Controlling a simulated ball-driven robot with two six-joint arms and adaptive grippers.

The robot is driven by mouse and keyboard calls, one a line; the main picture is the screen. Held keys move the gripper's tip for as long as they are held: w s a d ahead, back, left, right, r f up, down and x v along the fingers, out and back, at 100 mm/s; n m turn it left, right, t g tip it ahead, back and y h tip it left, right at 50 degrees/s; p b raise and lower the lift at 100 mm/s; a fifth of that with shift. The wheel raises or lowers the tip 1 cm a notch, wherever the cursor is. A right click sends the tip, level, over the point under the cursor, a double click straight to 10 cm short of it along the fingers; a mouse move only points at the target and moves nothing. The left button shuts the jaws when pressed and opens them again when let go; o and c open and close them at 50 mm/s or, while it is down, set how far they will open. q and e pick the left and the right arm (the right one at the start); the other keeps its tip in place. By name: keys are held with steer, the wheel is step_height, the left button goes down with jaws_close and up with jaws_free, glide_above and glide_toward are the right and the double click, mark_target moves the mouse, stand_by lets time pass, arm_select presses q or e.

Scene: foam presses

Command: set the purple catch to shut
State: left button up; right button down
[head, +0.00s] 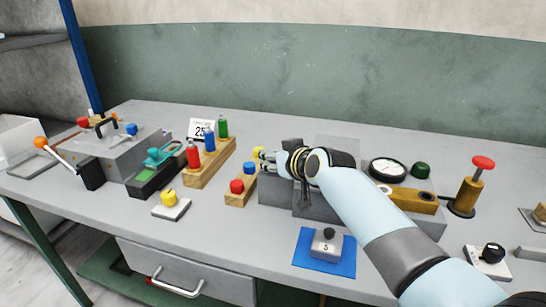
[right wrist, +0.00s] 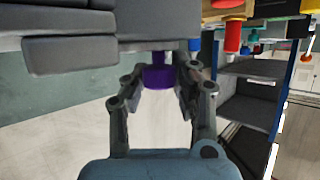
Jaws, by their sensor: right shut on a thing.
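The purple catch (right wrist: 158,76) shows in the right wrist view as a purple knob on a short stem, against a grey block (right wrist: 70,53). My right gripper (right wrist: 157,88) has its fingers on both sides of the knob and is shut on it. In the head view my right gripper (head: 268,160) is at the grey block's (head: 272,188) upper left, and the catch is hidden there by my gripper and arm. Whether the catch is set open or shut cannot be told. My left gripper is not in view.
Left of the block stand a wooden stand with red and blue knobs (head: 237,198) and a rack of coloured pegs (head: 203,174). A blue mat (head: 310,262) lies in front. A gauge (head: 387,169) and a red-topped plunger (head: 467,188) stand right.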

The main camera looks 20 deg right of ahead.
steer(key=s+d, duration=0.2)
steer(key=d, duration=0.1)
stand_by(0.4)
steer(key=c, duration=1.3)
jaws_free()
steer(key=shift+c, duration=0.2)
steer(key=o, duration=0.4)
steer(key=shift+d, duration=0.15)
steer(key=shift+c, duration=0.2)
